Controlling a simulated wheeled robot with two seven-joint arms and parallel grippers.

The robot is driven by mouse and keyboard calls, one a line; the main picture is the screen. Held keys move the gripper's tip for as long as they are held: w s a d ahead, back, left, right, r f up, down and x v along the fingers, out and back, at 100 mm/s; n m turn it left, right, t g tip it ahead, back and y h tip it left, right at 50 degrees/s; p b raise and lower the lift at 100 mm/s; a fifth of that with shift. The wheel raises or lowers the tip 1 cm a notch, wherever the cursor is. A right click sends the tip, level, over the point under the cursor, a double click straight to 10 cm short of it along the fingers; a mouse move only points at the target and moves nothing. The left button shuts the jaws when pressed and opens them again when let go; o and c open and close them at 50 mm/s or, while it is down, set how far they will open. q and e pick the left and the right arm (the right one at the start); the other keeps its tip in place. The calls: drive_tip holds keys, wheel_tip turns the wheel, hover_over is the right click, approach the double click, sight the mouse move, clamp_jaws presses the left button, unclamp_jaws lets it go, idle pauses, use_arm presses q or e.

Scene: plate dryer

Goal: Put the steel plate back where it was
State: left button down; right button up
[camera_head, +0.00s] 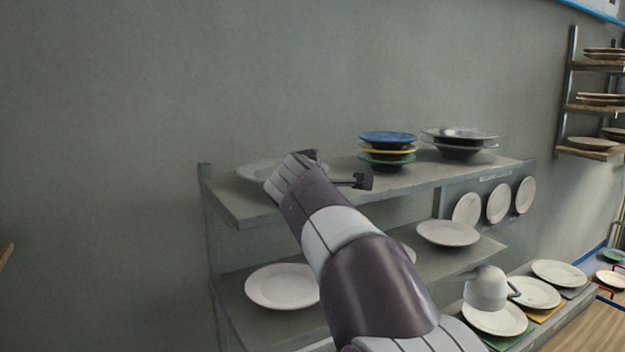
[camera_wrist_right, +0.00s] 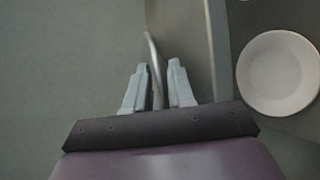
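The steel plate (camera_head: 254,171) is a pale grey disc at the left end of the top shelf. It appears to lie flat there, partly hidden behind my right gripper. In the right wrist view the plate's thin edge (camera_wrist_right: 153,60) runs between the two fingers of my right gripper (camera_wrist_right: 157,72). Narrow gaps show beside the edge, so the fingers are around the rim and look apart from it. My left gripper is not in view.
The top shelf (camera_head: 335,178) also holds a stack of coloured bowls (camera_head: 387,150) and a stack of metal dishes (camera_head: 459,141) further right. White plates (camera_head: 282,286) lie on the shelf below. Plates stand upright in a rack (camera_head: 497,203) at right. The wall behind is bare.

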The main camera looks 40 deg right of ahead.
drive_tip(key=shift+a, duration=0.2)
drive_tip(key=b+v, duration=0.4)
drive_tip(key=v, duration=0.7)
drive_tip(key=shift+s, duration=0.25)
drive_tip(key=shift+r, duration=0.1)
drive_tip(key=shift+s+a, duration=0.1)
